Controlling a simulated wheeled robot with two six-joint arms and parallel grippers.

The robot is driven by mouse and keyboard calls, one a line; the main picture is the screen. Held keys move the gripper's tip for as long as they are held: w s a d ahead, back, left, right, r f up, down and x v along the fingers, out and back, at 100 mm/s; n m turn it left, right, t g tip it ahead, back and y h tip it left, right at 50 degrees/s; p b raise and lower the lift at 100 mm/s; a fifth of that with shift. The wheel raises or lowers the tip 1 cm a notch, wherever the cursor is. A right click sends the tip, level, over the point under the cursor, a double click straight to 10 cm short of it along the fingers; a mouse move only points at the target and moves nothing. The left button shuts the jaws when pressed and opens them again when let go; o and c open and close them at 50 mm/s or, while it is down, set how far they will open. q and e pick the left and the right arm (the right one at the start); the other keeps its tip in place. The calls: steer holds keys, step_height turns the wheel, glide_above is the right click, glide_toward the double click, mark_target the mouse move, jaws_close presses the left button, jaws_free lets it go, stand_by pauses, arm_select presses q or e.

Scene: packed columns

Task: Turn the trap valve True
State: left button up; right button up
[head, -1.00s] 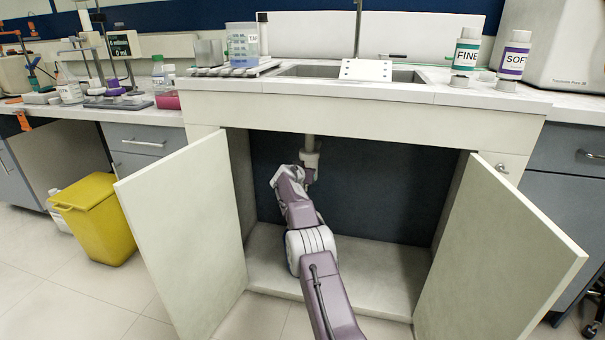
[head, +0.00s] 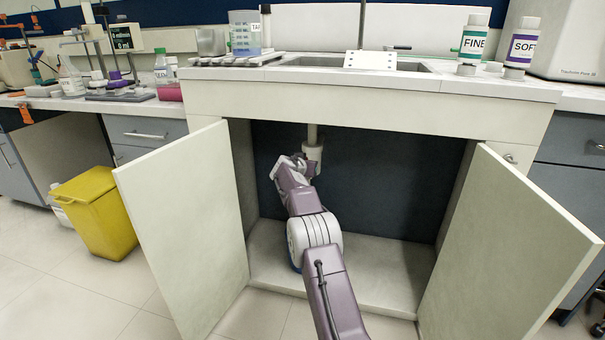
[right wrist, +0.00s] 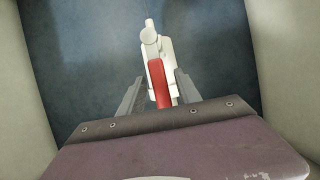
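The white sink trap (head: 312,152) hangs from the drainpipe inside the open cabinet, partly hidden by my right arm in the head view. In the right wrist view the white trap body (right wrist: 150,42) has a long red valve handle (right wrist: 159,84) pointing towards me. My right gripper (right wrist: 157,84) is open, one finger on each side of the red handle, with a visible gap on both sides. In the head view my right gripper (head: 304,166) is at the trap, its fingers hard to make out. My left gripper is out of view.
The left cabinet door (head: 185,230) and right cabinet door (head: 505,245) stand open, flanking my arm. The cabinet floor (head: 375,272) looks clear. A yellow bin (head: 97,212) stands left. Bottles (head: 473,45) and other items are on the counter above.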

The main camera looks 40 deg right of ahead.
arm_select(q)
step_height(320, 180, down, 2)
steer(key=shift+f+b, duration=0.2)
steer(key=shift+b, duration=0.5)
arm_select(e)
steer(key=v, duration=0.6)
steer(key=shift+s+a, duration=0.25)
steer(key=shift+r, duration=0.1)
steer(key=a+r+t+p, duration=0.1)
steer(key=a+r+p, duration=0.5)
steer(key=r, duration=0.5)
steer(key=s+a+n+y+p, duration=0.1)
steer(key=s+a+y+p, duration=0.3)
steer(key=a, duration=0.3)
steer(key=s+a+f+n+g+y+p, duration=0.25)
steer(key=s+a+f, duration=0.35)
steer(key=s, duration=0.5)
steer(key=s+a+f+n+g+y+p, duration=0.25)
steer(key=s+a+f, duration=0.35)
steer(key=s, duration=0.4)
steer(key=s+a+f+n+g+y+p, duration=0.1)
steer(key=s+a+f+n+g+p, duration=0.4)
steer(key=s, duration=0.6)
arm_select(q)
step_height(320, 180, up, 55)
steer(key=p, duration=3.5)
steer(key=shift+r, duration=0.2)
arm_select(e)
step_height(320, 180, up, 37)
steer(key=a+m+t, duration=0.1)
